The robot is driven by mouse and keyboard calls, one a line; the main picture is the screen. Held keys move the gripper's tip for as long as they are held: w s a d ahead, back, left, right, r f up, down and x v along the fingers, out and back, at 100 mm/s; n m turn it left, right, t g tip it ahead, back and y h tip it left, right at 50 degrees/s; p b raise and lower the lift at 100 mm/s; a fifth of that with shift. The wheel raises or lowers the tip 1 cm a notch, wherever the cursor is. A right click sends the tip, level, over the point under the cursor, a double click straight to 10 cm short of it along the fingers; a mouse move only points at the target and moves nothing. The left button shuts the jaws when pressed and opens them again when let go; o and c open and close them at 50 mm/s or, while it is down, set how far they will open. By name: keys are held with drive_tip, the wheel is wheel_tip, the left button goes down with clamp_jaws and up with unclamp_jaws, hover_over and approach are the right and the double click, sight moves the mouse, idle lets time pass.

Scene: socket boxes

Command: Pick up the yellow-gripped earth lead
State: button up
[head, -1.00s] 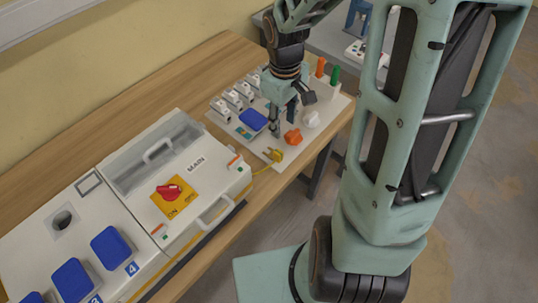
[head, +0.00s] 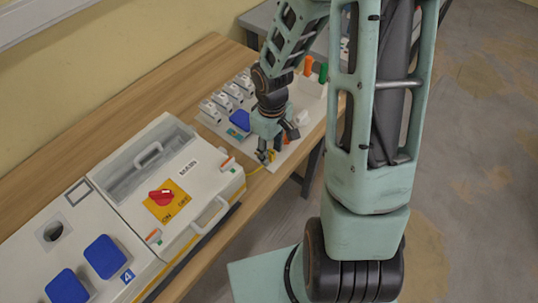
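The yellow-gripped earth lead (head: 272,155) lies at the front edge of the white tray (head: 290,155) on the wooden bench. Only a small part of its yellow grip shows, and its thin yellow cable (head: 256,170) runs down to the left. My gripper (head: 266,155) points down right at the yellow grip and covers most of it. I cannot tell whether the fingers are around the grip or just in front of it, nor whether they are closed.
The tray also holds a blue piece (head: 240,119), several white sockets (head: 220,102), and orange (head: 308,65) and green (head: 323,72) upright pieces. Left of it stands a white box with a red MAIN switch (head: 161,197). The bench's front edge is close to the tray.

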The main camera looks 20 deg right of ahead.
drive_tip(key=shift+f, duration=0.4)
clamp_jaws()
drive_tip(key=shift+r, duration=0.2)
